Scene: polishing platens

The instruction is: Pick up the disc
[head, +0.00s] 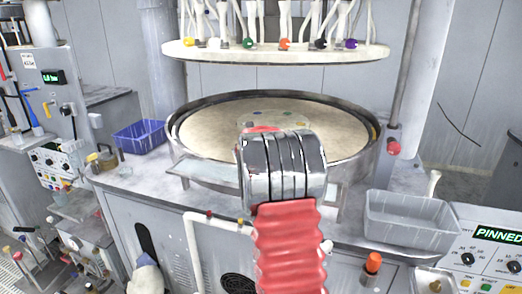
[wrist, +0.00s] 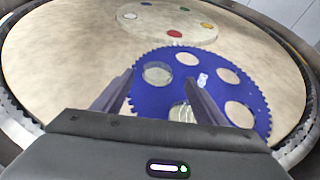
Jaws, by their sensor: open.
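A blue toothed carrier (wrist: 217,97) with round holes lies on the beige platen in the wrist view. A clear, glassy round disc (wrist: 157,74) sits in one of its holes, between my fingertips in the picture. A second shiny round piece (wrist: 181,112) shows in a nearer hole, partly hidden by my gripper. My gripper (wrist: 160,77) is open and empty, its two dark fingers pointing at the carrier. I cannot tell how high the fingertips are above it. In the head view my arm hides the gripper and most of the carrier.
The round platen (head: 205,125) has a raised metal rim. A plate with coloured spots (wrist: 166,20) shows farther back. A plate with hanging tubes (head: 275,51) is overhead. A blue basket (head: 140,136) stands left, a grey bin (head: 410,222) right.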

